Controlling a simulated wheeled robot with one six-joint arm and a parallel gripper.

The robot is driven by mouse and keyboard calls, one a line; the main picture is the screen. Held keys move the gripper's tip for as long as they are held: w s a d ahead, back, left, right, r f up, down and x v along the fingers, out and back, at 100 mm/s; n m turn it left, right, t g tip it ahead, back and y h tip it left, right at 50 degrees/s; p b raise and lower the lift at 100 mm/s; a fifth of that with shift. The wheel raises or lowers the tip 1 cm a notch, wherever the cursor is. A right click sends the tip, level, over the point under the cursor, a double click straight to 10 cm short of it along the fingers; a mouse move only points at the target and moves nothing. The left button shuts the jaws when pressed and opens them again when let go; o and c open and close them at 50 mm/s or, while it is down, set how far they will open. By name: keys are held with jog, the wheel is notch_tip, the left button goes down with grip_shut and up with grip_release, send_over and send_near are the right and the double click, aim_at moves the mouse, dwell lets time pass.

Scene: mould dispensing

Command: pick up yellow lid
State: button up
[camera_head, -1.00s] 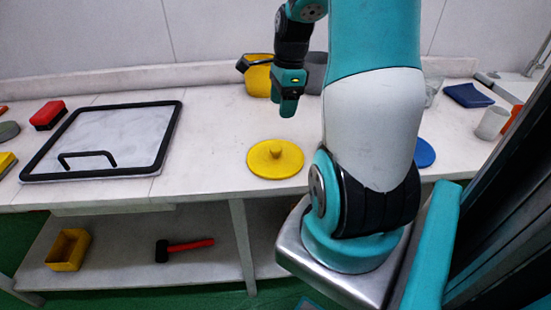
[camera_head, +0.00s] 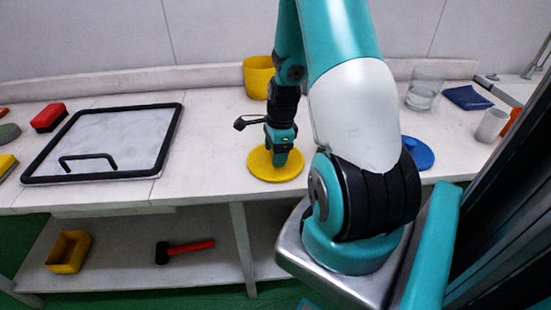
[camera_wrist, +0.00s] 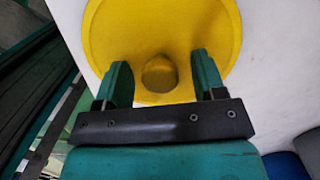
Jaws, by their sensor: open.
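The yellow lid (camera_head: 262,172) lies flat on the white counter, a round disc with a knob in its middle. In the wrist view the lid (camera_wrist: 200,25) fills the top, and its round knob (camera_wrist: 160,75) shows between my two fingers. My gripper (camera_head: 281,163) is right over the lid and hides the knob in the head view. In the wrist view my gripper (camera_wrist: 160,82) is open, with one finger on each side of the knob and a gap to both.
A yellow pot (camera_head: 258,78) stands behind the lid. A blue lid (camera_head: 417,153), a glass (camera_head: 425,90) and a blue cloth (camera_head: 468,97) are to the right. A black-framed board (camera_head: 110,140) lies to the left.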

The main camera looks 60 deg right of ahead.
jog(key=c, duration=1)
